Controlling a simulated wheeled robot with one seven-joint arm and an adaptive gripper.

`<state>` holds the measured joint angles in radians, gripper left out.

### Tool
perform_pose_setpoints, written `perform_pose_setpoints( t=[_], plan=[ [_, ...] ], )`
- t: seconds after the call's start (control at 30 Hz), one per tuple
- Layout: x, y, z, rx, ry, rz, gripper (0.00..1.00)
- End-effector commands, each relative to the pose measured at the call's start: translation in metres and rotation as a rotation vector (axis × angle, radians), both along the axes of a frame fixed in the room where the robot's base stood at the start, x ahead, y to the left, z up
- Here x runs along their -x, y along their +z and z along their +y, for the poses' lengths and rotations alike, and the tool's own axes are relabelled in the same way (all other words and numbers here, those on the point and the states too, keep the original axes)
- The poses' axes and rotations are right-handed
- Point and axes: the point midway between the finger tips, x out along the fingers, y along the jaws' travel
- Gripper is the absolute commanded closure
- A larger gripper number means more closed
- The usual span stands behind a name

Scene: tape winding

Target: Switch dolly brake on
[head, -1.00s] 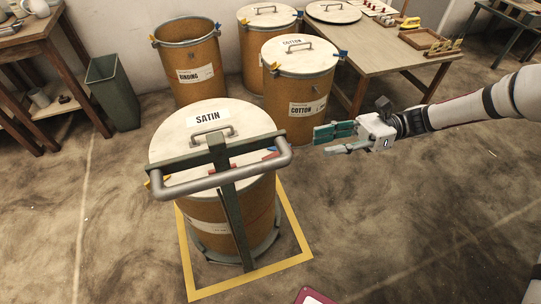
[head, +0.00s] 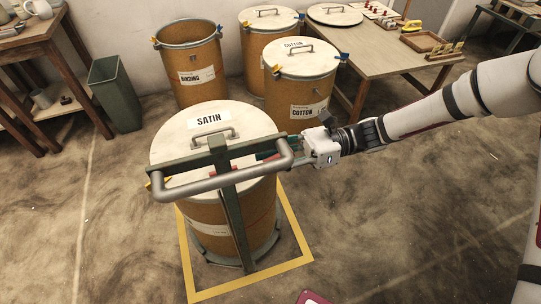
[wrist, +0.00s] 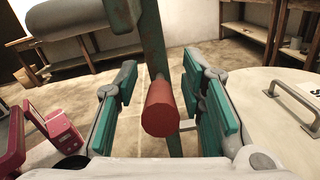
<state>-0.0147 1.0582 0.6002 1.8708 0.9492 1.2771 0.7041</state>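The dolly has a green upright post (head: 236,215) and a grey tube handle (head: 205,181), and it carries the drum labelled SATIN (head: 200,213). Its base stands inside a yellow floor outline. A red cylindrical grip, likely the brake lever's, shows in the wrist view (wrist: 160,107) in front of the green post. My gripper (wrist: 165,95) is open, with teal-padded fingers on either side of the red grip and gaps visible. In the head view, my gripper (head: 283,147) is at the handle's right end, its fingers partly hidden behind the tube.
The handle tube is very near my gripper. COTTON drums (head: 295,95), a BINDING drum (head: 190,80) and a wooden table (head: 385,50) stand behind.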

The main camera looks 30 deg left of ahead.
Motion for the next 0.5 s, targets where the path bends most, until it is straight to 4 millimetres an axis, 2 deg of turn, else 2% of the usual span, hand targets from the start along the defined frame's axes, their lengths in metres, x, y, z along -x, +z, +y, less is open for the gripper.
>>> perform_pose_setpoints(
  t=[0.27, 0.3, 0.43, 0.5],
  plan=[
    [0.0012, 0.0002, 0.0012, 0.0, 0.0, 0.0, 0.63],
    [0.0012, 0.0001, 0.0012, 0.0, 0.0, 0.0, 0.68],
    [0.0011, 0.0001, 0.0011, 0.0, 0.0, 0.0, 0.97],
    [0.0011, 0.0001, 0.0011, 0.0, 0.0, 0.0, 1.0]
  ],
)
